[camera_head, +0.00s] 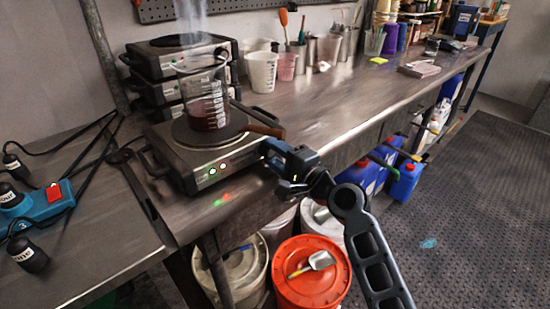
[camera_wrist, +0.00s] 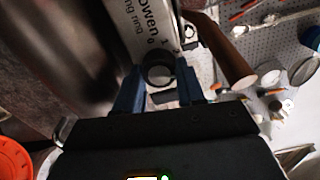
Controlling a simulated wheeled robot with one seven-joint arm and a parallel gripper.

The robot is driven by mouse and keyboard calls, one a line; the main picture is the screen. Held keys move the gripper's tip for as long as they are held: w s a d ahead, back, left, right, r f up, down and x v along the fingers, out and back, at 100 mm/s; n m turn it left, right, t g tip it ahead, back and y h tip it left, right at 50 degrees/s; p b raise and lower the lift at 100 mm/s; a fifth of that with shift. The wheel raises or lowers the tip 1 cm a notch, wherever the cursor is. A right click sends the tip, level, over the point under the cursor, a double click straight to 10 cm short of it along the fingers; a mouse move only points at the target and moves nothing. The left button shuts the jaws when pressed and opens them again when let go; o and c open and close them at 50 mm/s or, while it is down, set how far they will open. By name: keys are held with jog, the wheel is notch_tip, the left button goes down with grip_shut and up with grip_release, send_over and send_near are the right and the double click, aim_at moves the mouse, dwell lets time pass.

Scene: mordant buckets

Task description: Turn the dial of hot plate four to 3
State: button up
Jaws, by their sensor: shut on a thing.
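A hot plate (camera_head: 190,172) stands at the front of the bench, with two lit lamps on its front panel. A glass beaker (camera_head: 208,108) of dark red liquid sits on its round top, with steam above it. My gripper (camera_head: 268,152) is at the right end of that front panel. In the wrist view its two blue fingers are shut on a round dark dial (camera_wrist: 158,68) on the pale lettered panel (camera_wrist: 150,25). A 0 and a 1 show beside the dial; its setting and the plate's number cannot be read.
More hot plates (camera_head: 165,68) are stacked behind. A brown handle (camera_head: 262,130) lies at the plate's right edge. A teal power strip (camera_head: 35,208) with black plugs is at the left. An orange-lidded bucket (camera_head: 312,285) stands below the bench.

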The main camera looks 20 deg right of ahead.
jog(key=shift+f, duration=0.1)
dwell(0.4)
jog(key=o, duration=0.8)
jog(key=shift+c, duration=0.2)
jog(key=v, duration=0.7)
jog(key=shift+s+b, duration=0.35)
jog(key=shift+b, duration=0.1)
jog(key=shift+d, duration=0.1)
jog(key=s+f+n+g+h, duration=0.1)
jog(key=s+f+n+h, duration=0.3)
jog(key=s, duration=0.8)
jog(key=s+f+n+g+h, duration=0.1)
jog(key=s+f+n, duration=0.1)
jog(key=s+f, duration=0.75)
jog(key=s+a+r+n, duration=0.1)
jog(key=s+r+n, duration=0.4)
jog(key=s, duration=0.5)
jog(key=s+a+r+n, duration=0.1)
jog(key=s+r+n, duration=0.4)
jog(key=s, duration=0.6)
jog(key=shift+s+a+r+h, duration=0.25)
jog(key=shift+a+r+h, duration=0.05)
jog(key=shift+r, duration=0.35)
